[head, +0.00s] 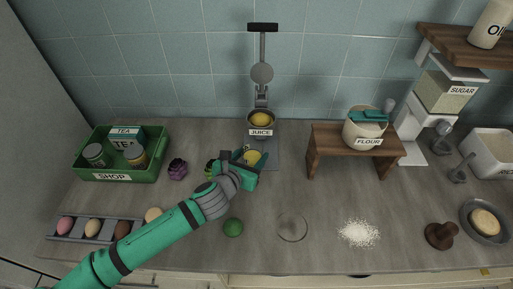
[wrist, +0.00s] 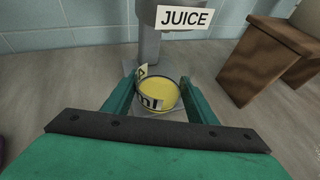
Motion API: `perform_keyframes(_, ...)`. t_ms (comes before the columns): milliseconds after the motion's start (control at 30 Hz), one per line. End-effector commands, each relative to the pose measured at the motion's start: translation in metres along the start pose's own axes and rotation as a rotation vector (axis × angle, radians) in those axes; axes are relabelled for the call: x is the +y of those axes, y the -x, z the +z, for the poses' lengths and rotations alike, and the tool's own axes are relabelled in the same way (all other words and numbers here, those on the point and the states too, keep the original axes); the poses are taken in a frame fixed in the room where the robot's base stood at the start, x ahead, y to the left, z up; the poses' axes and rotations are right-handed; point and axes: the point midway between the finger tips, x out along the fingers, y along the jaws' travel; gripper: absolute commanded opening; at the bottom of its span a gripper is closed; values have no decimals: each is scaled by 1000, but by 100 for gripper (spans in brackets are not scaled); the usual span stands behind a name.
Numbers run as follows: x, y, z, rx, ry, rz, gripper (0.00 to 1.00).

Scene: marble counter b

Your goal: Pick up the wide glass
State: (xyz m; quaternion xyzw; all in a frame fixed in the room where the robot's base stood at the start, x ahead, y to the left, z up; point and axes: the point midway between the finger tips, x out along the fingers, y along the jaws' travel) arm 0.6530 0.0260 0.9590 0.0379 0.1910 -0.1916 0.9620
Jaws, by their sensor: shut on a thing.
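A wide, low glass (wrist: 163,97) with yellow contents and a partly visible black-and-white label stands under the juicer in the wrist view. Its yellow top also shows in the head view (head: 252,158). My gripper (wrist: 157,88) has one green finger on each side of this glass and is shut on it. In the head view my gripper (head: 248,160) is at the front of the juicer. The glass appears upright on the juicer's base plate. The lower part of the glass is hidden by my gripper.
The juicer (head: 261,120) labelled JUICE rises directly behind. A wooden stand (head: 318,150) with a FLOUR jar is to the right. A faint clear round object (head: 292,228) lies at the front. A green SHOP crate (head: 165,150) and purple item (head: 178,169) are left.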

Motion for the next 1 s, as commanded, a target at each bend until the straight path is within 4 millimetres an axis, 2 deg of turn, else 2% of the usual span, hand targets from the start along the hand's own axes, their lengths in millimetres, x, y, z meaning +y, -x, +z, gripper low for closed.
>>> perform_keyframes(500,1,57,-24,0,-1,2,24)
perform_keyframes(1000,1,93,-38,0,-2,2,24)
